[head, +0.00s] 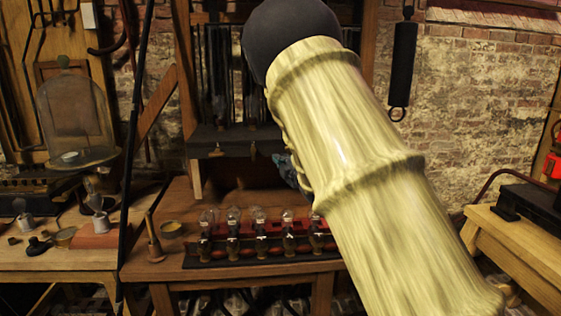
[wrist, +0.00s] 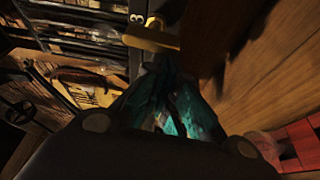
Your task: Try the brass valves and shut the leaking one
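A brass valve handle (wrist: 152,40) lies just beyond my fingertips in the wrist view, beside a dark strip marked "3" (wrist: 137,17). My gripper (wrist: 168,72) has teal fingers that converge towards the handle; I cannot tell whether they touch it or how far apart the tips are. In the head view my gripper (head: 291,170) shows only partly, behind my pale arm, near the dark ledge (head: 232,139). Small fittings show at the ledge's front, too small to tell as valves. No leak is visible.
Several glass-topped jars (head: 260,218) stand in a row on the middle bench, below my gripper. A small brass dish (head: 171,228) and a wooden-handled tool (head: 154,240) stand to their left. A glass bell jar (head: 75,120) is farther left. A wooden panel (wrist: 275,70) is close on the wrist view's right.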

